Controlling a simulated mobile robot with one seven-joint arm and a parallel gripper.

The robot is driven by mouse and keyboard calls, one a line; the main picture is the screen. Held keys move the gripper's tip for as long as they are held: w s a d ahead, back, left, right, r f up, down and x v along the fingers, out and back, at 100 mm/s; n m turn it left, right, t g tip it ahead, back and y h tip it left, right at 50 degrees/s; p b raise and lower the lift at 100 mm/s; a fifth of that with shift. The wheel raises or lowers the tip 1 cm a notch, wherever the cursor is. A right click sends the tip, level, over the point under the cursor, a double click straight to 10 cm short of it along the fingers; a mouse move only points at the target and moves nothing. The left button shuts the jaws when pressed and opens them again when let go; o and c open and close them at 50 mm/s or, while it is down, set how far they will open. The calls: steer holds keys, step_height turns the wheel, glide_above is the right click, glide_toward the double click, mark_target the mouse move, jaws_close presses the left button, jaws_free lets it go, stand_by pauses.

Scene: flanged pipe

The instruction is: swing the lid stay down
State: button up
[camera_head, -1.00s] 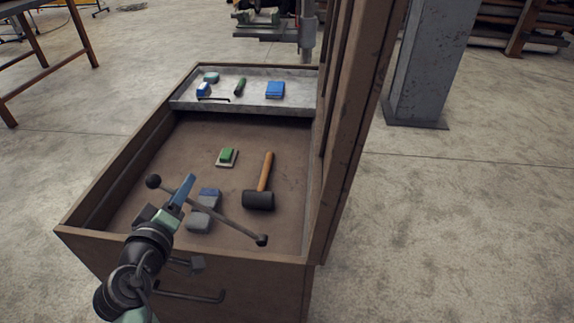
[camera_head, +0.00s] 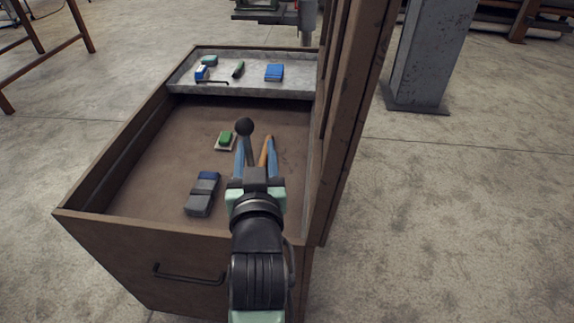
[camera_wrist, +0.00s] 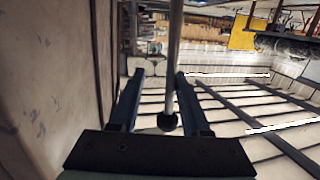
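The lid stay is a thin grey rod with a dark ball knob (camera_head: 245,126). Its knob shows over the chest interior, just beyond my fingertips. In the wrist view the rod (camera_wrist: 175,45) runs down from the top edge to a black ball between my fingers. My gripper (camera_head: 256,150) has two blue fingers that stand apart with the stay between them; it also shows in the wrist view (camera_wrist: 158,85). I cannot tell whether either finger touches the rod. The chest lid (camera_head: 350,120) stands raised at the right. The stay's other end is hidden behind my gripper.
The brown chest (camera_head: 120,240) holds a grey-blue block (camera_head: 202,195), a green-topped item (camera_head: 226,140) and a mallet handle (camera_head: 264,152). A grey tray (camera_head: 255,88) with small items spans its far end. A grey post (camera_head: 430,60) stands right of the lid.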

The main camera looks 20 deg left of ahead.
steer(key=d+m+b, duration=0.1)
steer(key=w+d+m, duration=0.1)
steer(key=d, duration=0.1)
steer(key=d+b, duration=0.1)
steer(key=d, duration=0.1)
steer(key=shift+w+f+m+y+b, duration=0.25)
steer(key=shift+f+m+y+b, duration=0.05)
steer(key=shift+f+m+b, duration=0.1)
steer(key=shift+d, duration=0.1)
steer(key=p+v, duration=0.2)
steer(key=v, duration=1.2)
steer(key=shift+s, duration=0.45)
stand_by(0.4)
stand_by(0.3)
